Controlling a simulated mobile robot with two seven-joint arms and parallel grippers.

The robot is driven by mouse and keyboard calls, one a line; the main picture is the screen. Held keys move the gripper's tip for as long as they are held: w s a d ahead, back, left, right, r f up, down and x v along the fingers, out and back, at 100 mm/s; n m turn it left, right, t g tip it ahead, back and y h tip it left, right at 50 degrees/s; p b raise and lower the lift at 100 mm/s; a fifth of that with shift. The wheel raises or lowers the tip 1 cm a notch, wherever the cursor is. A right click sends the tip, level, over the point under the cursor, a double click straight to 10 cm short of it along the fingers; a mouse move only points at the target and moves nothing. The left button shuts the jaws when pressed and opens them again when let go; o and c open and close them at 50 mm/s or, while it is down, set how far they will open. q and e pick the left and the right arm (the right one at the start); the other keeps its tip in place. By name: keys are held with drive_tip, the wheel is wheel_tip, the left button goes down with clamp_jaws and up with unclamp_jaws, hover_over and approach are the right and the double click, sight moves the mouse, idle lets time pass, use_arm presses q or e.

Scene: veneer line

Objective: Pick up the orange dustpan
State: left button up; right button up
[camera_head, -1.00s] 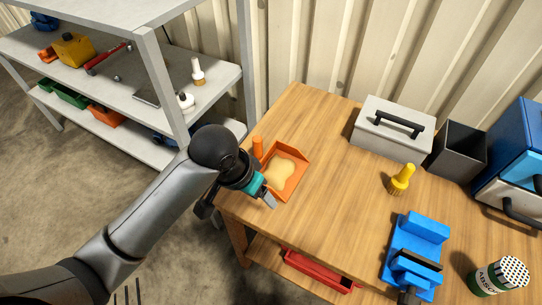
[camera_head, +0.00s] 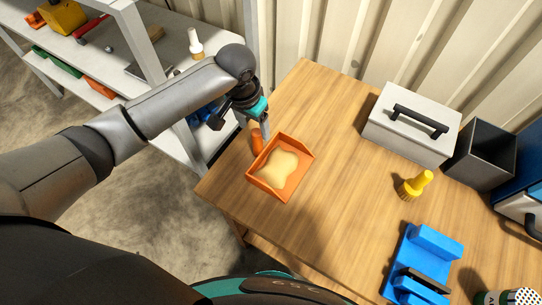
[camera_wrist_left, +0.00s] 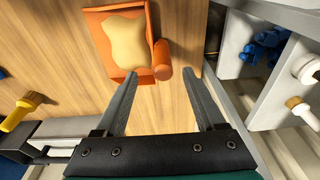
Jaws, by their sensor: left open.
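The orange dustpan (camera_head: 303,182) lies on the wooden table near its left edge. A pale tan patch or pile (camera_head: 277,169) lies in its pan. Its short round handle (camera_head: 257,143) points to the far left. My left gripper (camera_head: 265,132) is at the handle end of the dustpan, open and empty. In the left wrist view the dustpan (camera_wrist_left: 98,32) is at the top. Its handle (camera_wrist_left: 162,60) lies just beyond the gap between the open fingers (camera_wrist_left: 160,85). My right gripper is not in view.
A grey toolbox (camera_head: 405,130), a dark bin (camera_head: 480,155), a yellow brush (camera_head: 414,186) and a blue vise-like tool (camera_head: 428,260) stand on the right of the table. A grey shelf (camera_head: 185,85) stands to the left. The table middle is clear.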

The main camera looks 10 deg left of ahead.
sight(257, 138)
use_arm(q)
drive_tip(key=shift+w+f, duration=0.1)
drive_tip(key=shift+f, duration=0.65)
drive_tip(key=shift+d+f, duration=0.1)
drive_tip(key=shift+f, duration=0.35)
drive_tip(key=shift+w+f, duration=0.15)
drive_tip(key=shift+f, duration=0.1)
drive_tip(key=f, duration=0.2)
drive_tip(key=w+f, duration=0.1)
drive_tip(key=f, duration=0.1)
drive_tip(key=shift+b, duration=0.4)
drive_tip(key=shift+f, duration=0.25)
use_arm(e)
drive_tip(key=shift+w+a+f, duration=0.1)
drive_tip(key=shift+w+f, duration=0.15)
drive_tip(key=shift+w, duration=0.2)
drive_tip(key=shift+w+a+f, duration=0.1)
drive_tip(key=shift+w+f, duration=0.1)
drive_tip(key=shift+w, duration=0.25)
use_arm(q)
drive_tip(key=shift+c, duration=0.7)
clamp_jaws()
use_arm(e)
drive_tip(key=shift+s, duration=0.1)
